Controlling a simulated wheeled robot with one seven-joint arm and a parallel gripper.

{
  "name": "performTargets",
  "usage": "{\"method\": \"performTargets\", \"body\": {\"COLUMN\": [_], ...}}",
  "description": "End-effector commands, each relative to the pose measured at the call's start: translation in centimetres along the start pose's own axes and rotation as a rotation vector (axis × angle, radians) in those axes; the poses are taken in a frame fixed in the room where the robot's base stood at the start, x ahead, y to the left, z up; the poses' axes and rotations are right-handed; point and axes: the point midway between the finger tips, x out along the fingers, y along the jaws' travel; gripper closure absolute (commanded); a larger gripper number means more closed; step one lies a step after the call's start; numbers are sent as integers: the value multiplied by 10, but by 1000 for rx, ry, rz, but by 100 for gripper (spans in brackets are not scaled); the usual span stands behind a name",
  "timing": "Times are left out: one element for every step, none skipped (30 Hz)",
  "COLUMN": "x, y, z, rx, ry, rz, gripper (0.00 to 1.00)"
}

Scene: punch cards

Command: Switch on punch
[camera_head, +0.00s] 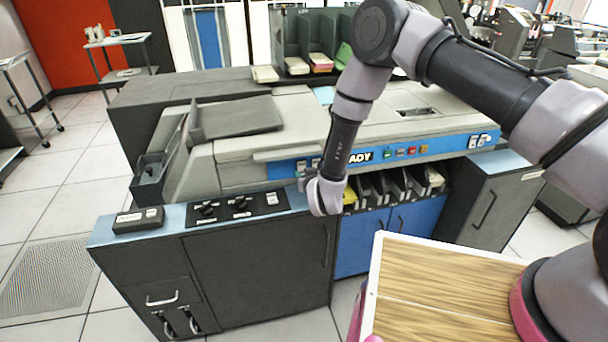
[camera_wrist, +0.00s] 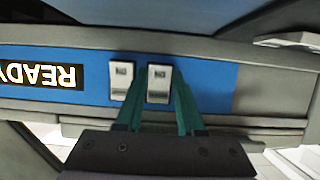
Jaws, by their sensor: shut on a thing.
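In the wrist view, which looks upside down at the machine, two white rocker switches sit on the blue panel (camera_wrist: 205,82) beside the READY sign (camera_wrist: 40,74). The fingers of my gripper (camera_wrist: 160,98) stand on both sides of the switch farther from the sign (camera_wrist: 159,80) and are shut on it. The other switch (camera_wrist: 122,78) is just outside the left finger. Their labels are too small to read. In the head view my gripper (camera_head: 303,180) is at the panel's front, left of the READY sign, and my arm partly hides this area.
A lower cabinet top holds a dark control panel (camera_head: 238,206) and a small box (camera_head: 138,220). Card pockets (camera_head: 400,184) lie right of my gripper. Floor is free at left.

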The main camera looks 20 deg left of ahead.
Motion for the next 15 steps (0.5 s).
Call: {"method": "performTargets", "body": {"x": [0,1,1,1,2,2,3,3,4,4,4,5,5,5,5], "y": [0,0,0,0,0,0,0,0,0,0,0,0,0,0,0], "z": [2,3,4,5,6,6,7,8,7,8,8,8,8,8,8], "rx": [-2,-2,-3,-3,-3,-2,-3,-2,-2,-1,-2,-1,-1,-1,-1], "ry": [18,34,59,80,102,132,153,174,200,217,232,249,259,267,274], "rz": [1,1,1,0,0,1,1,0,1,1,0,0,0,0,0], "gripper": [100,100,100,100,100,100,100,100,100,100,100,100,100,100,100]}}
